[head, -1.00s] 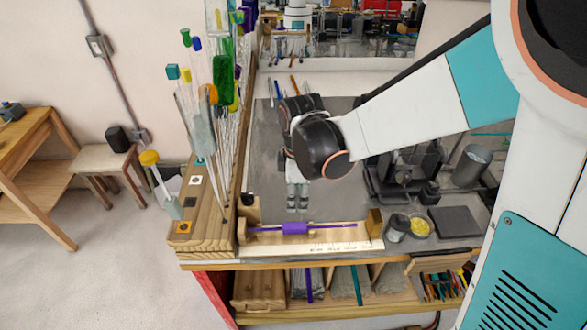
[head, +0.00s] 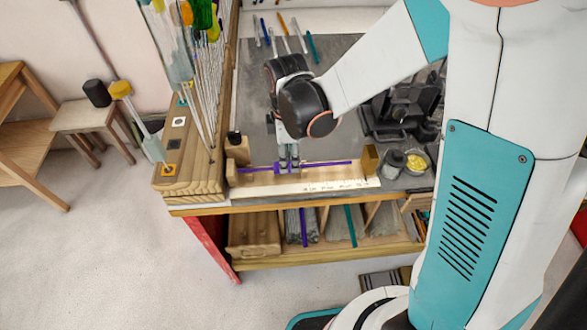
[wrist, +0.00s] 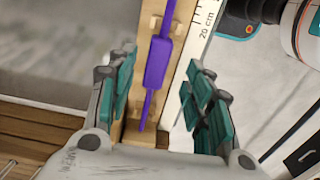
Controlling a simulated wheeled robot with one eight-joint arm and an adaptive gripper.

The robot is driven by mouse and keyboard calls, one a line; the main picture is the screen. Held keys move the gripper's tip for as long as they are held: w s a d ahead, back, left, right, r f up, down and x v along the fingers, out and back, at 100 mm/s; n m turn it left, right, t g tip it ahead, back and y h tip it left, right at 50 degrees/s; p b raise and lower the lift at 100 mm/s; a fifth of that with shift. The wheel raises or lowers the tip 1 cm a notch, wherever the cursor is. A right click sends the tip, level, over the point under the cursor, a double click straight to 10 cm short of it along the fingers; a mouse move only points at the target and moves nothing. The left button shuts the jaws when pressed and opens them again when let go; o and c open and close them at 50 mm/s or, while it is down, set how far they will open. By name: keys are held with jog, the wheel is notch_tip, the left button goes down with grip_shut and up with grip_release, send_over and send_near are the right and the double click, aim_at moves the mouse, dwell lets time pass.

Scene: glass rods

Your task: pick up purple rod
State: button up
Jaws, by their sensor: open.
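The purple rod (head: 325,164) lies lengthwise on a wooden holder with a ruler scale at the front edge of the bench. In the wrist view the rod (wrist: 158,62) has a thick middle part and thin ends, and rests on wooden pegs. My gripper (head: 288,164) points down at the rod's left-middle part. In the wrist view my gripper (wrist: 158,95) is open, with teal finger pads on either side of the rod and clear gaps to it. The fingers partly hide the rod's thick part in the head view.
A brass block (head: 370,158) stands at the holder's right end, a wooden block (head: 237,150) at its left. A wooden rack (head: 190,150) with upright glass rods is on the left. A cup of yellow bits (head: 416,162) and dark equipment (head: 405,108) are on the right.

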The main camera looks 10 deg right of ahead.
notch_tip(320, 180, down, 4)
jog(key=shift+w+f+b, duration=0.1)
jog(key=shift+w+b, duration=0.05)
jog(key=shift+b, duration=0.75)
jog(key=shift+c, duration=0.3)
grip_shut()
jog(key=shift+r, duration=0.2)
notch_tip(320, 180, up, 20)
jog(key=p, duration=1.2)
jog(key=shift+p, duration=0.35)
jog(key=shift+f, duration=0.15)
